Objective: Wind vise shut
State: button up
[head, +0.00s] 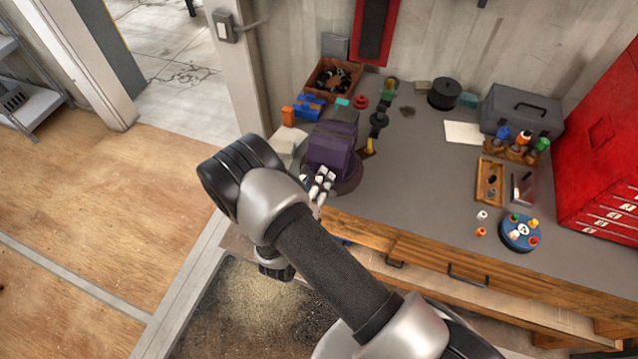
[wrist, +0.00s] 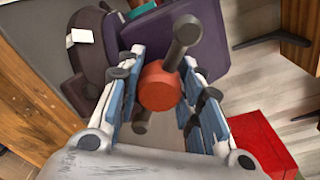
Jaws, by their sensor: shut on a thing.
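The purple vise (head: 330,150) stands on the grey bench top near its left front edge. It also shows in the wrist view (wrist: 210,20), behind the handle. In the wrist view an orange-red round hub (wrist: 158,86) and a dark grey vise handle bar (wrist: 181,38) lie between my fingers. The bar slants from upper right to lower left. My gripper (wrist: 160,72) is closed on the handle's hub, with a blue-padded finger on each side. In the head view my gripper (head: 318,184) is at the vise's front, and my arm hides the handle.
An open wooden box (head: 357,71) and small items surround the vise on the bench (head: 420,200). A grey toolbox (head: 521,110) and a red cabinet (head: 604,150) stand at the right. Drawer handles (head: 468,276) stick out of the bench front. Bare floor (head: 110,210) lies left.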

jog(key=m+b, duration=0.2)
jog(key=m, duration=0.2)
jog(key=shift+s+f, duration=0.1)
jog(key=shift+m, duration=0.4)
jog(key=shift+a+r, duration=0.1)
jog(key=shift+r, duration=0.2)
dwell(0.6)
jog(key=o, duration=1.1)
jog(key=shift+f, duration=0.1)
jog(key=v, duration=1.2)
jog(key=shift+s, duration=0.1)
